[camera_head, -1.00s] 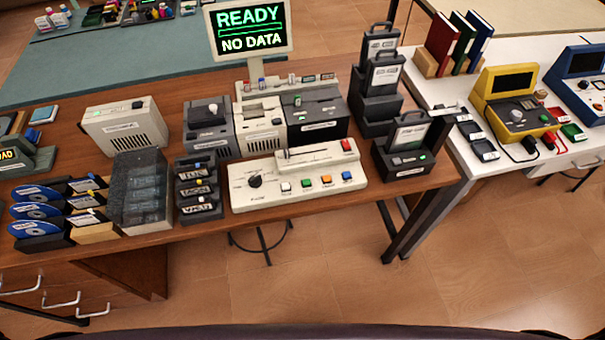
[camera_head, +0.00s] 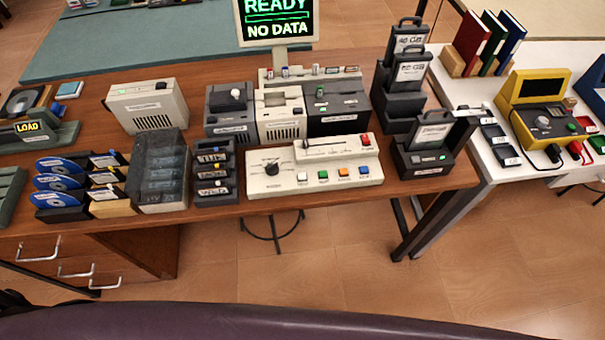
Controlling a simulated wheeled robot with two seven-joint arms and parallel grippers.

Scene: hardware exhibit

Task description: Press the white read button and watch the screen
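A white button (camera_head: 302,177) is the leftmost of a row of coloured buttons on the front of a cream control panel (camera_head: 316,186) at the front edge of the wooden table. Green, orange and blue buttons sit to its right, a black knob to its left. The screen (camera_head: 277,20) stands behind the panel on a beige stand; it reads "READY" and "NO DATA" in green and white, and its top is cut off by the frame. Neither of my grippers is in view.
Several devices crowd the wooden table (camera_head: 282,223) behind the panel. Black cartridge holders (camera_head: 198,170) stand left of it, and a dark docking unit (camera_head: 420,164) stands close on its right. A white table (camera_head: 472,117) with a yellow meter (camera_head: 509,96) is at right. Floor in front is clear.

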